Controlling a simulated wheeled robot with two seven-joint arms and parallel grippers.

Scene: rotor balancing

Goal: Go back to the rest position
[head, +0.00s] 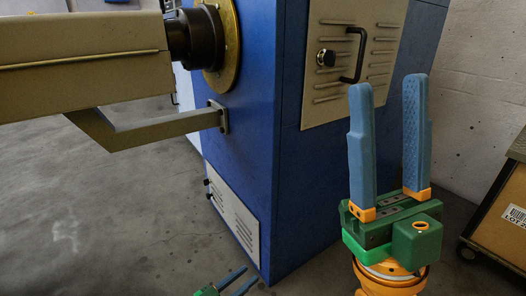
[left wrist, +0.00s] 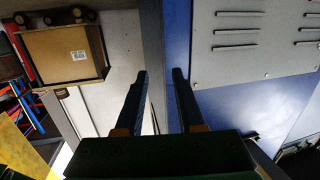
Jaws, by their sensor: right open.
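My right gripper (head: 388,135) stands upright at the right of the head view, in front of the blue machine. Its two blue fingers are apart with nothing between them. My left gripper (head: 238,280) shows only in part at the bottom edge of the head view. In the left wrist view its two dark fingers (left wrist: 161,75) are apart, with nothing between them. Neither gripper appears to touch anything. The left arm is mostly out of view.
The blue machine cabinet (head: 245,120) has a vented panel (head: 350,50) with a black handle (head: 355,55). A beige beam (head: 80,60) and bracket (head: 160,128) extend left from it. A wheeled cart with a labelled box (head: 505,215) stands right. Grey floor (head: 90,200) is clear at left.

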